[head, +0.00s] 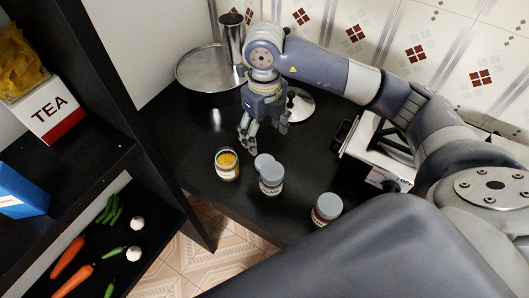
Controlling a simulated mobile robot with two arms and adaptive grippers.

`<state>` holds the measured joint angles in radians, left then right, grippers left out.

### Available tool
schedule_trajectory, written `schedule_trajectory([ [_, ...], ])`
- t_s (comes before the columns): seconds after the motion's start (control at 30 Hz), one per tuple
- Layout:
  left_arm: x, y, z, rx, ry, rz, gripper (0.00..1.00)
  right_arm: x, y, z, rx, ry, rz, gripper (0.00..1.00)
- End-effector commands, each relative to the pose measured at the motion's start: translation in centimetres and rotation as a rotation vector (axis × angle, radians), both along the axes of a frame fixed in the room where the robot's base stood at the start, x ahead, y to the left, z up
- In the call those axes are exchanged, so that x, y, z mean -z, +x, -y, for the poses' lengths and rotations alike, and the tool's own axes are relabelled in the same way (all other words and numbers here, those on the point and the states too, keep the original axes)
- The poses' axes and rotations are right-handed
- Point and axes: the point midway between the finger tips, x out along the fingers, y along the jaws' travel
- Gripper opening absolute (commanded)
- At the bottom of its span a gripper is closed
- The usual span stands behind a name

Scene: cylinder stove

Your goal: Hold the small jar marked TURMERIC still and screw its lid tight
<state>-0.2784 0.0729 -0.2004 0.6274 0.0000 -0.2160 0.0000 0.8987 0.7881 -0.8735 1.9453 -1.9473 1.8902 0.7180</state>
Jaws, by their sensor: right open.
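A small open jar (227,168) with yellow-orange contents stands upright on the black counter; its label is too small to read, but its contents look like turmeric. A loose grey lid (262,160) lies to its right, partly hidden behind a grey-lidded jar (271,182) whose label is only partly legible. My right gripper (265,139) is open and empty, pointing down just behind the lid and the open jar, apart from both. My left gripper is not in view.
Another grey-lidded jar (326,208) with reddish contents stands at the front right. A metal pan (203,72) is behind, with a small stove (378,160) at right. A black shelf (110,90) with a tea box (50,110) and vegetables flanks the left.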

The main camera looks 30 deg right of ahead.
Motion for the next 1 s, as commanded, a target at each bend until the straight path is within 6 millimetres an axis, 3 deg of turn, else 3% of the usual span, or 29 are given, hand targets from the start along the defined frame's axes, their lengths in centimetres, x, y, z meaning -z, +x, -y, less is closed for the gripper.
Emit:
schedule_trajectory([
  [0.1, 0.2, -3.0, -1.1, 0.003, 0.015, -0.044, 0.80, 0.0, 0.0, 0.0, 0.000, 0.001, 0.000, 0.70],
  [0.27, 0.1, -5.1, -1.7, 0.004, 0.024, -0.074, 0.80, 1.0, -0.1, 0.0, 0.000, 0.001, -0.003, 0.70],
  [0.37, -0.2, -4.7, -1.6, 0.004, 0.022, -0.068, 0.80, 2.6, -0.1, 0.0, 0.002, 0.001, -0.006, 0.70],
  [0.5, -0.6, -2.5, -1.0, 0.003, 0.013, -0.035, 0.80, 4.6, -0.1, 0.0, 0.001, 0.001, -0.003, 0.70],
  [0.67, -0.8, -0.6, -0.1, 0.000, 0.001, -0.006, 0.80, 5.6, 0.0, 0.0, 0.001, 0.001, 0.000, 0.70],
  [1.0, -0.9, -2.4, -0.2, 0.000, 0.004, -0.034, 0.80, 6.1, -0.1, 0.0, 0.001, 0.001, -0.002, 0.70],
])
